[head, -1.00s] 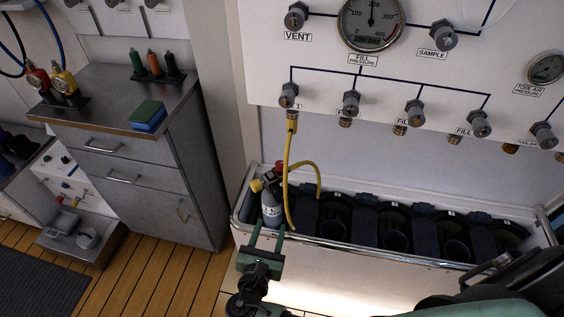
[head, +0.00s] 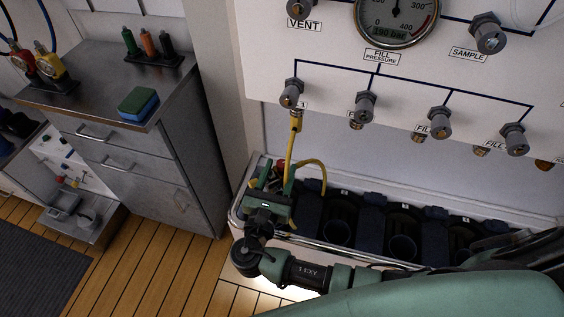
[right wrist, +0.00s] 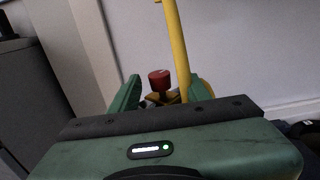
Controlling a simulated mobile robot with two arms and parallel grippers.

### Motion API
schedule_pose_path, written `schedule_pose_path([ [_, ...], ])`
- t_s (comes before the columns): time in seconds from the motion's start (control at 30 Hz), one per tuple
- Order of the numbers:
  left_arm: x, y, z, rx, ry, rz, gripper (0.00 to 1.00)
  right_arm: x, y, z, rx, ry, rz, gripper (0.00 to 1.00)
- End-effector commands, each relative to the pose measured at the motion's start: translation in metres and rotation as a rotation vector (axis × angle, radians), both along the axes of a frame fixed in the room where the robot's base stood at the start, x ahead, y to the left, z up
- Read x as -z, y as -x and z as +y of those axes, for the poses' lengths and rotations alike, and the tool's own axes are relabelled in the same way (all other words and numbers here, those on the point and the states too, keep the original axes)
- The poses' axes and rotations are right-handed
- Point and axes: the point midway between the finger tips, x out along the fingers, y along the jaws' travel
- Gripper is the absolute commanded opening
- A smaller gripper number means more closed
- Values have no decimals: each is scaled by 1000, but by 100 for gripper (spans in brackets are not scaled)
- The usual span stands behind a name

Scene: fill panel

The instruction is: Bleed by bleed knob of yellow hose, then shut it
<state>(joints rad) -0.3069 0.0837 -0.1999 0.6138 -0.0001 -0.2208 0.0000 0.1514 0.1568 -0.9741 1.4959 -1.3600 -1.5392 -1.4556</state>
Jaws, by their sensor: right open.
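The yellow hose (head: 290,147) hangs from the leftmost fill valve (head: 291,94) on the panel and loops down to the cylinder in the rack's left end. My right gripper (head: 276,171) is over that end in the head view and hides most of the cylinder. In the right wrist view a red knob (right wrist: 160,79) sits on a brass-yellow fitting, beside the yellow hose (right wrist: 177,45). The open fingers of my right gripper (right wrist: 163,92) stand left and right of the knob, which appears beyond the gripper body. Contact cannot be told. My left gripper is not in view.
The white panel (head: 330,82) carries more valves and a pressure gauge (head: 397,12). The rack (head: 236,215) has several dark slots to the right of the gripper. A grey cabinet (head: 185,165) with a sponge (head: 138,103) on top stands at left. Wooden floor is clear in front.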

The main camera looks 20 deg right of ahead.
Motion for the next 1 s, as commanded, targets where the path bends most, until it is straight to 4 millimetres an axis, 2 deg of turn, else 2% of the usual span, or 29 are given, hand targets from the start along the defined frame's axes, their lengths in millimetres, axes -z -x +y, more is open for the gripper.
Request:
schedule_pose_path([
  [0.2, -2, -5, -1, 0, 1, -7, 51, 0, -16, -11, -1, -1, -1, 46],
  [0.47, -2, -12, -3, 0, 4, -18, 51, 0, -18, -12, -1, -1, 0, 46],
  [0.5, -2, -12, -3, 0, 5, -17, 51, 0, -18, -12, -1, -1, 0, 41],
  [0.63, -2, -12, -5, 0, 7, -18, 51, 0, -18, -12, -1, -1, 0, 5],
  [0.67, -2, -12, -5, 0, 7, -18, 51, 0, -18, -12, -1, -1, 0, 0],
  [1.0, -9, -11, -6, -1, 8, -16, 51, -1, -17, -13, -37, 2, 3, 0],
])
